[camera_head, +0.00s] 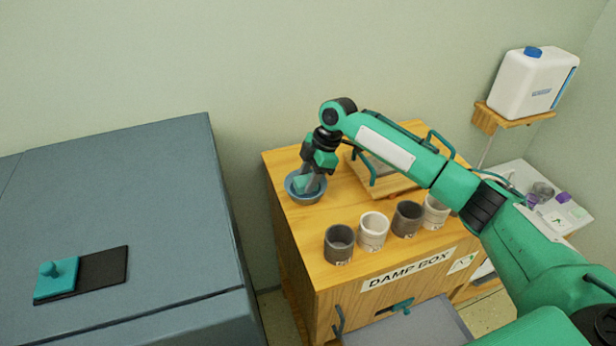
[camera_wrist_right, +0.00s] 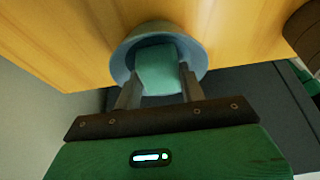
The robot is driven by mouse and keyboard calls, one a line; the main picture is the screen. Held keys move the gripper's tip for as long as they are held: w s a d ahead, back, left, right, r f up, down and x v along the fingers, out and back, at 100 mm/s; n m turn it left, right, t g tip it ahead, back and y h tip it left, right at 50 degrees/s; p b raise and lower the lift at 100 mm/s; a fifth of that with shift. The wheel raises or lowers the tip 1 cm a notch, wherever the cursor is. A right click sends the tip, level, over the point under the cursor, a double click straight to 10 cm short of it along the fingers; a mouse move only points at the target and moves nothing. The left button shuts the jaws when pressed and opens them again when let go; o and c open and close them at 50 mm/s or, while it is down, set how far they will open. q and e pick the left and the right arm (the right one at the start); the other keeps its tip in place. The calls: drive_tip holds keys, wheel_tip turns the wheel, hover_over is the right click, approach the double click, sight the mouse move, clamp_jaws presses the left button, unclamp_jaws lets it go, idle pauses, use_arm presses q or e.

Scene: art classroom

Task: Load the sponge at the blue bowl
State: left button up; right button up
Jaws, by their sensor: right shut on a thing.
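The blue bowl (camera_head: 291,192) stands on the left end of the wooden cabinet top, near its edge. My right gripper (camera_head: 311,184) reaches down into the bowl and is shut on the teal sponge (camera_head: 302,183). In the right wrist view the sponge (camera_wrist_right: 157,68) sits between the two fingers (camera_wrist_right: 158,88) of my gripper, over the inside of the bowl (camera_wrist_right: 200,54). I cannot tell if the sponge touches the bowl's bottom or water. My left gripper is not in view.
Several grey and white cups (camera_head: 373,231) stand along the front edge of the wooden cabinet (camera_head: 285,163), labelled DAMP BOX. A wooden tray with green handles (camera_head: 378,182) lies behind them. On the blue-grey cabinet (camera_head: 130,200) at left, a teal block with a knob (camera_head: 57,280) rests on a dark plate (camera_head: 103,266).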

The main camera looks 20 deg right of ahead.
sight(308, 179)
drive_tip(key=shift+s+f, duration=0.1)
drive_tip(key=shift+f, duration=0.05)
wheel_tip(308, 179, up, 7)
drive_tip(key=p, duration=0.6)
idle(0.5)
idle(0.3)
drive_tip(key=shift+s+f+m, duration=0.35)
drive_tip(key=shift+s+m, duration=0.1)
drive_tip(key=shift+m, duration=0.25)
drive_tip(key=s+m, duration=0.1)
drive_tip(key=s+m+t+b, duration=0.1)
drive_tip(key=m, duration=0.1)
drive_tip(key=s+f+m+t+b, duration=0.1)
drive_tip(key=m, duration=0.1)
drive_tip(key=shift+s+d+h, duration=0.1)
drive_tip(key=shift+d+h, duration=0.15)
drive_tip(key=shift+h, duration=0.05)
drive_tip(key=s+d+m+t+h+b, duration=0.1)
drive_tip(key=s+m+t+h+b, duration=0.1)
drive_tip(key=s+m, duration=0.5)
drive_tip(key=m+h+b, duration=0.1)
drive_tip(key=m+h, duration=0.1)
drive_tip(key=m, duration=0.2)
drive_tip(key=shift+m+t, duration=0.3)
drive_tip(key=shift+m, duration=0.1)
